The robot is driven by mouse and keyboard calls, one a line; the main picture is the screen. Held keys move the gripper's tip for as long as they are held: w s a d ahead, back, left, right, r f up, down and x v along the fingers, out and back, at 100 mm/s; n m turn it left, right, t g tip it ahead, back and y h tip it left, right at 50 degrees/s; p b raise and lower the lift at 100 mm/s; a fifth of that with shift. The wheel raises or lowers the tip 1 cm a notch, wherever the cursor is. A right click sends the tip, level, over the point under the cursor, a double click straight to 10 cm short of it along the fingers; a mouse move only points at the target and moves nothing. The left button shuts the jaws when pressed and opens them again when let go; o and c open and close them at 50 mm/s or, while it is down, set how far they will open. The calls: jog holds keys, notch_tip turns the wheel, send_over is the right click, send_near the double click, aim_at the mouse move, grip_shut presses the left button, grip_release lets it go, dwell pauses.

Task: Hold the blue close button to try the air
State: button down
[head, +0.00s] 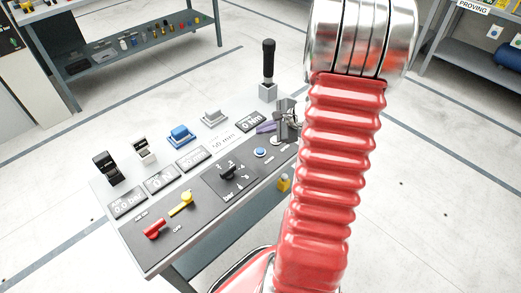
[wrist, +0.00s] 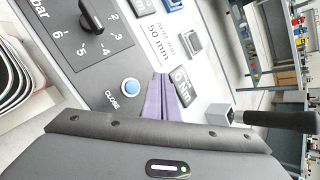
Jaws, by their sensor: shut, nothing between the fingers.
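The blue close button (wrist: 130,86) sits on the grey panel with the word CLOSE beside it in the wrist view. It also shows in the head view (head: 260,152), left of my red arm, and nothing covers it. My gripper (wrist: 162,76) has purple fingers, shut together and empty. In the wrist view the fingertips lie to the right of the button, apart from it.
The console (head: 205,190) carries a rotary dial (head: 229,171), a red handle (head: 155,229), a yellow handle (head: 182,204), several displays and switches. A black-handled lever (head: 268,65) stands upright at its far end. A tool bench (head: 140,42) stands behind. My arm hides the console's right part.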

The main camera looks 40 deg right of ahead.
aim_at(263, 152)
jog(key=shift+f, duration=3.5)
jog(key=shift+f, duration=0.9)
dwell(1.6)
jog(key=shift+r, duration=0.95)
jog(key=shift+r, duration=0.1)
jog(key=shift+r, duration=2.4)
